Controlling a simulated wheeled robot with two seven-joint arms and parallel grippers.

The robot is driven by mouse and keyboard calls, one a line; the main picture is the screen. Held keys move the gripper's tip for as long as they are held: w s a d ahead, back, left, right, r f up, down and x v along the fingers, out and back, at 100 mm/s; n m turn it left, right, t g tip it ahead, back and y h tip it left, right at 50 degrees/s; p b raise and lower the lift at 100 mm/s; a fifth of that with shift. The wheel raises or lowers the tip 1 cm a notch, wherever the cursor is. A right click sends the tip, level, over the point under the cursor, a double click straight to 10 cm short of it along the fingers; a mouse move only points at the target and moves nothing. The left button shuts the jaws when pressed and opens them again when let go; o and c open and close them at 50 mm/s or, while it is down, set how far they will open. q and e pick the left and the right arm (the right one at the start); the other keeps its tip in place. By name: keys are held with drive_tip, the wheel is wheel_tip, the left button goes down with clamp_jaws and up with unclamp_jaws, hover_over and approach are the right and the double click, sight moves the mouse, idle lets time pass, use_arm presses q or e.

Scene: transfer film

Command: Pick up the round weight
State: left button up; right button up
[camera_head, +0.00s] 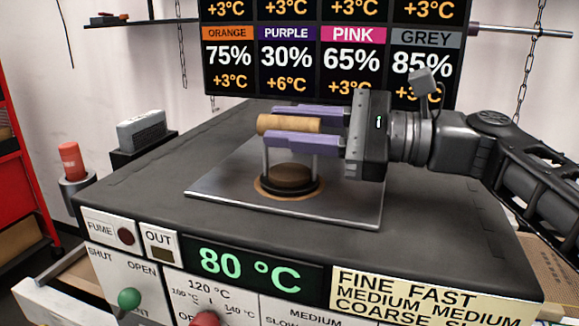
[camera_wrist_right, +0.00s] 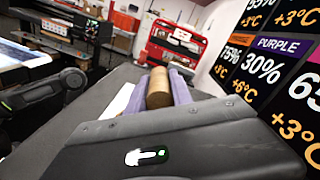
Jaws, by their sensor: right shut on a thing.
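The round weight is a dark brown disc (camera_head: 290,180) with two upright metal posts and a light wooden crossbar handle (camera_head: 288,124) in the head view. The disc is at a round, orange-brown ringed spot on a flat metal plate (camera_head: 225,187); I cannot tell whether it touches. My right gripper (camera_head: 278,125) comes in from the right, its purple fingers shut on the wooden handle, one on each side. The handle between the fingers also shows in the right wrist view (camera_wrist_right: 159,88); the disc is hidden there. My left gripper is not in view.
The plate lies on a dark machine top (camera_head: 130,185) with a front panel reading 80 °C (camera_head: 235,264). A grey box (camera_head: 142,130) and a red-topped cylinder (camera_head: 71,160) stand at left. A display board (camera_head: 330,60) rises behind. The machine top left of the plate is clear.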

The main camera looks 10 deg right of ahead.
clamp_jaws()
idle(0.6)
drive_tip(key=shift+r, duration=0.1)
wheel_tip(320, 180, up, 10)
drive_tip(key=shift+p, duration=0.9)
idle(0.4)
